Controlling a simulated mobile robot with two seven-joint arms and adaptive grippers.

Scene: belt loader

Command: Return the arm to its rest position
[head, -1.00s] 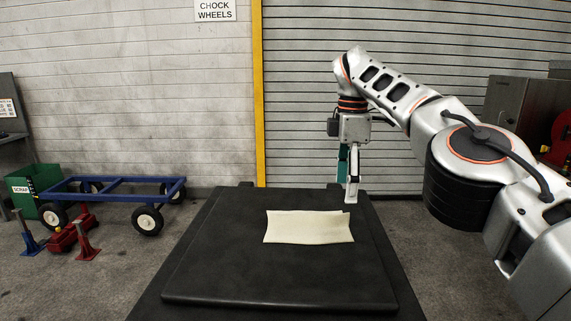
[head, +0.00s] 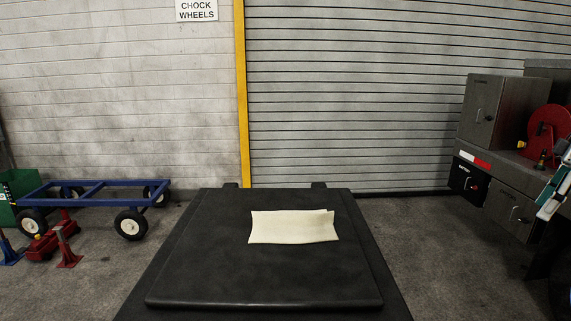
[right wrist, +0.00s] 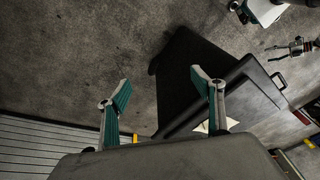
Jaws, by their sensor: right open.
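My right gripper (head: 553,192) shows only in part at the right edge of the head view, as teal and white finger parts. In the right wrist view its two teal-padded fingers (right wrist: 161,90) stand wide apart with nothing between them. The rest of the right arm is outside the head view. My left gripper is not in the head view.
A folded cream cloth (head: 292,227) lies on the black padded platform (head: 215,285), clear of the gripper. A grey cabinet (head: 492,112) and red reel (head: 549,132) stand at right, near the gripper. A blue cart (head: 95,184) and red jack (head: 42,245) are left.

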